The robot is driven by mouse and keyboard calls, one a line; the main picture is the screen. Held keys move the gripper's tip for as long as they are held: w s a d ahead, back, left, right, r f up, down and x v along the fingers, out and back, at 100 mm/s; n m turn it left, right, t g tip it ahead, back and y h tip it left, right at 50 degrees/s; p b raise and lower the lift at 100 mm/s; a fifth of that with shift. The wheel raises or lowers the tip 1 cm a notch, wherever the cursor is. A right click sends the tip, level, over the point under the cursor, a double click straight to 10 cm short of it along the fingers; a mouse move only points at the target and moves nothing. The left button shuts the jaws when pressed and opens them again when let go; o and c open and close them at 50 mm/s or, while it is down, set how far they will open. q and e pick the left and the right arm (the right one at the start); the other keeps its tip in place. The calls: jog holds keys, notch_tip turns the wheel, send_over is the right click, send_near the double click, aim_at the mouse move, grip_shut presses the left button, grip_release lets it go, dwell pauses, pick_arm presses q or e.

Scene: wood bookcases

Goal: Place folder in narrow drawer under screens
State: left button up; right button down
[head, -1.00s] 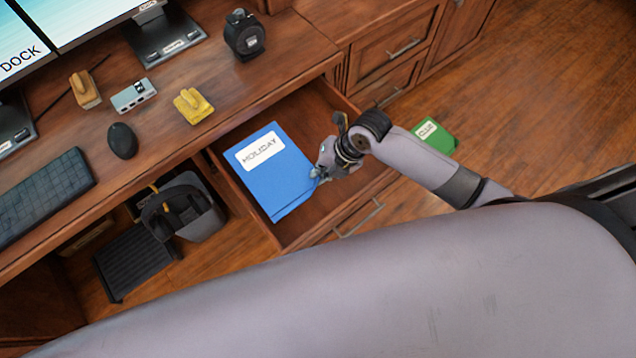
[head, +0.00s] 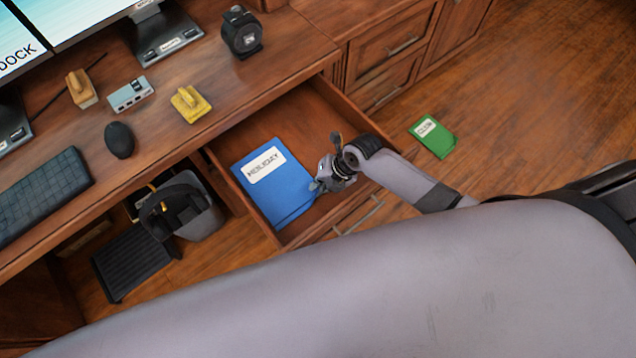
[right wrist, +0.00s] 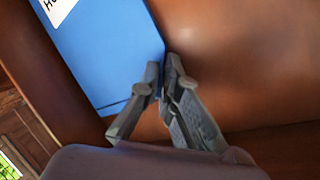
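The blue folder (head: 275,200) with a white "HOLIDAY" label lies inside the open narrow drawer (head: 303,118) under the desk top with the screens (head: 75,15). It fills the left part of the drawer, and it also shows in the right wrist view (right wrist: 105,55). My right gripper (head: 318,186) is over the drawer at the folder's right edge. In the right wrist view its fingertips (right wrist: 162,68) are close together with the folder's edge between them. Whether the folder rests fully on the drawer bottom is hard to tell. My left gripper is out of view.
A green folder (head: 432,136) lies on the floor right of the drawer. A keyboard (head: 40,195), mouse (head: 119,140), grey hub (head: 131,94), yellow stapler-like item (head: 190,104) and black device (head: 241,32) stand on the desk. A bin (head: 185,207) stands beneath. The drawer's right part is empty.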

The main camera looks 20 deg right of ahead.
jog(key=c, duration=2.1)
grip_release()
jog(key=shift+f, duration=0.1)
jog(key=shift+r+p, duration=0.25)
jog(key=shift+p, duration=0.05)
jog(key=v, duration=1.2)
